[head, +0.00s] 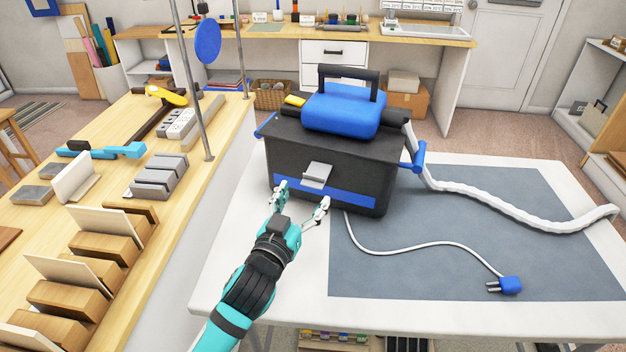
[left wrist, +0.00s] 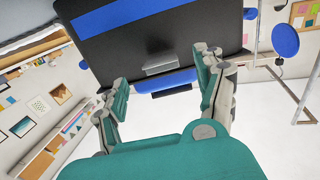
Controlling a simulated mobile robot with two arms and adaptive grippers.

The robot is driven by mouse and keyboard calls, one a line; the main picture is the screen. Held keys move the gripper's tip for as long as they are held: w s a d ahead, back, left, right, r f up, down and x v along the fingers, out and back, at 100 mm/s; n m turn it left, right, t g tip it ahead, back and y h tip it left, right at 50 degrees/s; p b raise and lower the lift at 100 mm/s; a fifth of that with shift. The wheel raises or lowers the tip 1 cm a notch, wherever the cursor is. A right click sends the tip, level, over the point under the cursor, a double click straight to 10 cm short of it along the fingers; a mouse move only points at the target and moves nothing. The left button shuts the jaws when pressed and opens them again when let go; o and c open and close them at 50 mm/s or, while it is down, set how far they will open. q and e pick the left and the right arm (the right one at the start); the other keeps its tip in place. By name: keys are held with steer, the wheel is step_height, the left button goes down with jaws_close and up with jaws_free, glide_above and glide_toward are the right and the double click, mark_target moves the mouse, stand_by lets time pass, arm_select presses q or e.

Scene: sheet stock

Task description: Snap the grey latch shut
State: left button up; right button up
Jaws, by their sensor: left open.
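The grey latch (head: 317,175) is on the front face of a black case (head: 335,150) with a blue stripe. It stands out from the face at a tilt, its plate sticking forward. In the left wrist view the latch (left wrist: 161,64) shows between my fingers, farther off. My left gripper (head: 302,198) is open and empty, just in front of the case and slightly below the latch, with no visible contact. Its spread fingers also frame the left wrist view (left wrist: 163,75). My right gripper is not in view.
The case stands on a white table with a grey mat (head: 450,270). A white hose (head: 510,208) and a cord with a blue plug (head: 510,285) lie to the right. A wooden bench with a metal pole (head: 193,90) is at left. The mat's front is mostly clear.

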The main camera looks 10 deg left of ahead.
mark_target(311, 186)
arm_select(q)
steer(key=x, duration=0.4)
steer(key=shift+w+d, duration=0.1)
steer(key=shift+w, duration=0.15)
steer(key=shift+w+d, duration=0.1)
steer(key=shift+w, duration=0.25)
steer(key=shift+w+d, duration=0.1)
steer(key=shift+w, duration=0.2)
steer(key=shift+c, duration=0.4)
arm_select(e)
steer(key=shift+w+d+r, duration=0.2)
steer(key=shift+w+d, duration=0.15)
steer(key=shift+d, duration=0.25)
